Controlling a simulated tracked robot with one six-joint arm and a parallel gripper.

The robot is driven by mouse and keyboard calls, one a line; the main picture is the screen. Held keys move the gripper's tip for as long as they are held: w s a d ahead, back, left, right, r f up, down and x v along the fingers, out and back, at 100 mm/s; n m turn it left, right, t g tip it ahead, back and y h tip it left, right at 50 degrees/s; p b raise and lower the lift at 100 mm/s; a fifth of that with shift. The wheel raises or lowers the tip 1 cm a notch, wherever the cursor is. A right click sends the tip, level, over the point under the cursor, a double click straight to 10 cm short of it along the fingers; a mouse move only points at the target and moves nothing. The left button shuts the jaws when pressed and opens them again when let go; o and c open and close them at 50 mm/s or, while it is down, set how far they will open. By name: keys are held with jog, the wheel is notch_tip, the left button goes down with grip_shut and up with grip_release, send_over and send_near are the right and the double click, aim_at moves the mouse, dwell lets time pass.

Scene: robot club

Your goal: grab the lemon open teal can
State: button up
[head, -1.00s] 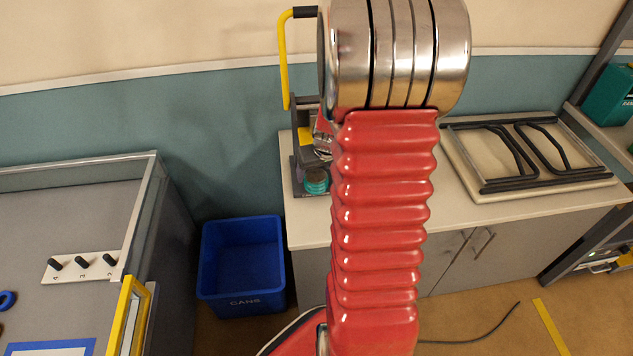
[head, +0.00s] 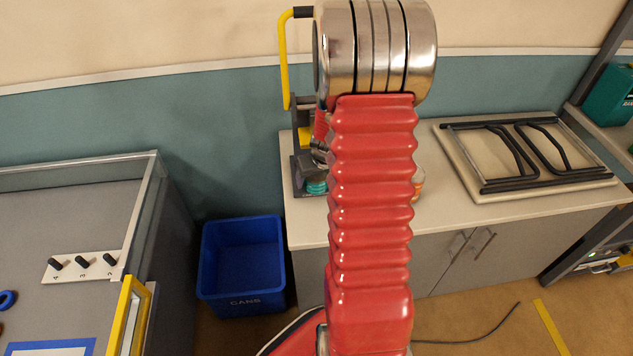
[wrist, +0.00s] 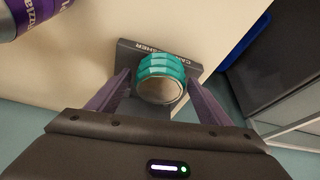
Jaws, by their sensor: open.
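The teal can (wrist: 161,68) stands on the dark base of the can crusher (wrist: 130,47) in the wrist view, its round metal-coloured end facing the camera. In the head view the teal can (head: 317,188) shows low on the crusher, left of my arm. My gripper (wrist: 157,86) is open, with one finger on each side of the can. I cannot tell whether either finger touches it. In the head view my arm hides most of the gripper.
The crusher has a yellow handle (head: 283,60). A purple can (wrist: 34,14) is at the wrist view's upper left. An orange-and-white container (head: 418,182) stands right of my arm. A folded black frame (head: 530,150) lies on the counter. A blue bin (head: 243,265) is on the floor.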

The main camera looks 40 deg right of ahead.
jog(key=shift+c, duration=0.6)
jog(key=shift+s, duration=0.1)
jog(key=c, duration=1.1)
jog(key=shift+r, duration=0.15)
